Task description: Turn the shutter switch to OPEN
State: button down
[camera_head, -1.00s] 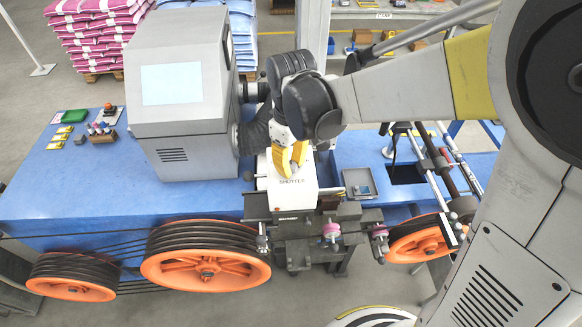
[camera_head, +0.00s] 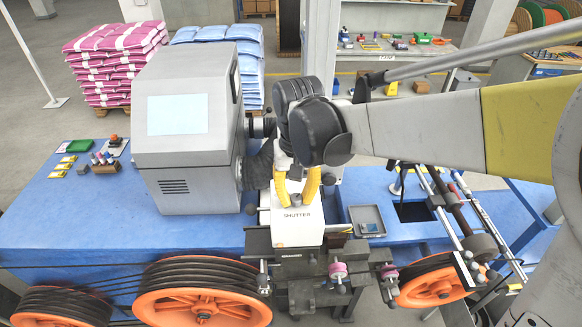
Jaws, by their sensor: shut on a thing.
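The white shutter box (camera_head: 291,232), marked SHUTTER on its front, stands at the edge of the blue bench, right of the grey machine. My gripper (camera_head: 296,198) reaches down onto the top of the box, with one yellow finger on each side of the spot where the switch sits. The fingers are closed on the shutter switch, which is mostly hidden between them and below my wrist. The switch's setting and any OPEN mark cannot be read.
The grey machine (camera_head: 186,110) with a pale screen stands close on the left. A small grey tray (camera_head: 368,220) lies right of the box. Orange pulleys (camera_head: 203,300) with dark belts run along the front. Pallets of sacks stand behind.

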aim_at(297, 197)
dwell(0.3)
jog(key=c, duration=1.2)
grip_release()
jog(key=shift+w, duration=0.1)
jog(key=shift+o, duration=0.2)
notch_tip(297, 197, up, 12)
jog(key=shift+d, duration=0.1)
